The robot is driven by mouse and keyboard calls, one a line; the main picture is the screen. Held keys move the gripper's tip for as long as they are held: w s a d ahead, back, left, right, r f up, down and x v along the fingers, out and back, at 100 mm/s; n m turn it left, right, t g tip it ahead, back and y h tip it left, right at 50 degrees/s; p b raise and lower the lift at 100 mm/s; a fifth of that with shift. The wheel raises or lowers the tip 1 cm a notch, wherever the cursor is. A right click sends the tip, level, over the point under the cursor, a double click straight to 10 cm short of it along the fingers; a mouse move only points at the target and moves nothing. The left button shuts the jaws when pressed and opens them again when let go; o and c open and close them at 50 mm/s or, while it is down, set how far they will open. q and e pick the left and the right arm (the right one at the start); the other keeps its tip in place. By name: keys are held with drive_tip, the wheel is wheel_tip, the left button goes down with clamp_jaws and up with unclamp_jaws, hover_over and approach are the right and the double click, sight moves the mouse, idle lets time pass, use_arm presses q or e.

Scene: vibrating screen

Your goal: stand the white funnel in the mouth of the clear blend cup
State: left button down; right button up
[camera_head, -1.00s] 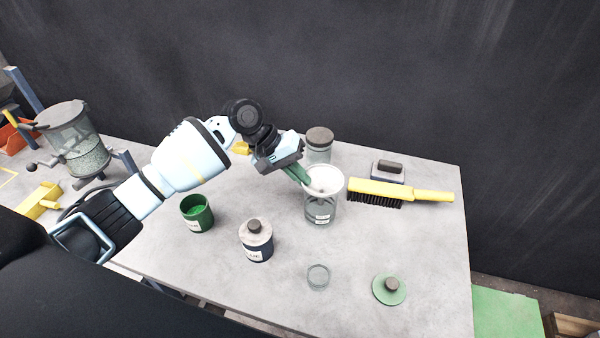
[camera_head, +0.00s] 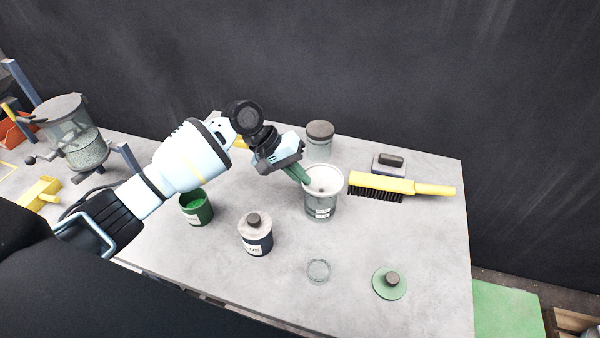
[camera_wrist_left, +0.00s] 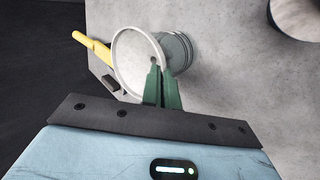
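The white funnel (camera_head: 322,184) is at the mouth of the clear blend cup (camera_head: 319,208), its wide rim facing up and roughly level. I cannot tell how far its spout is inside. My left gripper (camera_head: 304,178) comes from the left, with its green fingers close together at the funnel's near-left rim. In the left wrist view, the fingers (camera_wrist_left: 157,72) pinch the edge of the funnel (camera_wrist_left: 133,50), and the cup (camera_wrist_left: 180,52) shows partly behind it. My right gripper is not in view.
A yellow brush (camera_head: 400,187) lies close to the right of the cup. A grey-lidded jar (camera_head: 319,140) stands behind it. A dark labelled bottle (camera_head: 256,240) and green cup (camera_head: 197,208) stand left. A small clear dish (camera_head: 318,271) and green lid (camera_head: 389,284) lie in front.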

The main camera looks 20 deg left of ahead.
use_arm(q)
drive_tip(key=shift+f, duration=0.4)
drive_tip(key=c, duration=1.6)
unclamp_jaws()
drive_tip(key=shift+s+f, duration=0.1)
drive_tip(key=shift+f, duration=0.05)
drive_tip(key=shift+f, duration=0.1)
drive_tip(key=v, duration=0.8)
drive_tip(key=shift+r, duration=0.35)
drive_tip(key=shift+d, duration=0.1)
